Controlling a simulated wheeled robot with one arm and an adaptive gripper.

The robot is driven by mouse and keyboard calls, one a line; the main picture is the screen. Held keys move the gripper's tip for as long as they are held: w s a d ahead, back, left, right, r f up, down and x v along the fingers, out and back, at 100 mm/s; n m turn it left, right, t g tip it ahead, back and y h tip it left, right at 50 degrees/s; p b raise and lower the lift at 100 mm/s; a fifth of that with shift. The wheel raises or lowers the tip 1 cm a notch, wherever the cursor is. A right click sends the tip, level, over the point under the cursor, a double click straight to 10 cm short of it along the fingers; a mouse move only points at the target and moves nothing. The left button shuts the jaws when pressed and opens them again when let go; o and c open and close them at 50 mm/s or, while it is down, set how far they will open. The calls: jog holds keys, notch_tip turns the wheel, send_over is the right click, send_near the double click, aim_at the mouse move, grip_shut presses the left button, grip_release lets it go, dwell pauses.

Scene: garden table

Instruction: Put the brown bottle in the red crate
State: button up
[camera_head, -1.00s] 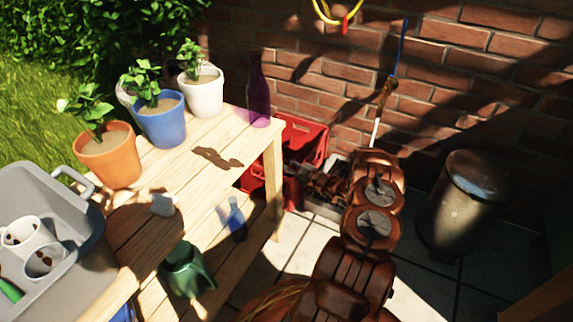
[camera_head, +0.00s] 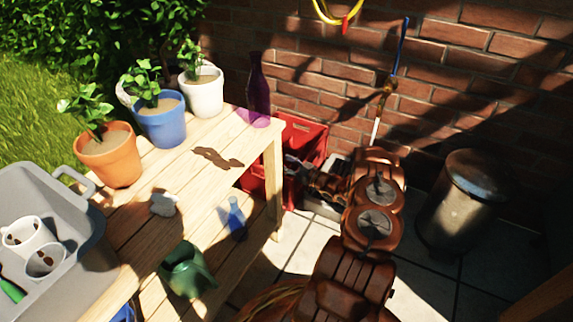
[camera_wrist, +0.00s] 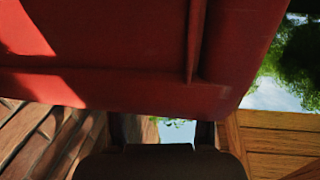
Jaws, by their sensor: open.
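The red crate (camera_head: 305,137) stands on the floor between the table's far end and the brick wall. My gripper (camera_head: 291,163) is at the crate's near side, partly hidden by my own wrist; no bottle shows in it. In the wrist view, a red wall of the crate (camera_wrist: 110,85) fills the upper part, close to my open gripper (camera_wrist: 165,132). I cannot make out a brown bottle. A purple bottle (camera_head: 259,95) stands on the tabletop's far corner, and a blue bottle (camera_head: 236,220) stands on the lower shelf.
The wooden table (camera_head: 222,138) holds orange (camera_head: 112,158), blue (camera_head: 162,124) and white (camera_head: 203,96) plant pots and a grey tub (camera_head: 80,240). A green watering can (camera_head: 186,270) is on the lower shelf. A metal bin (camera_head: 461,205) stands right; a grey box (camera_head: 322,207) is behind my arm.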

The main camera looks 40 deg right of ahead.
jog(key=s+d+p, duration=0.1)
jog(key=s+p, duration=0.2)
jog(key=s, duration=0.9)
jog(key=shift+d+r, duration=0.15)
jog(key=shift+d, duration=0.2)
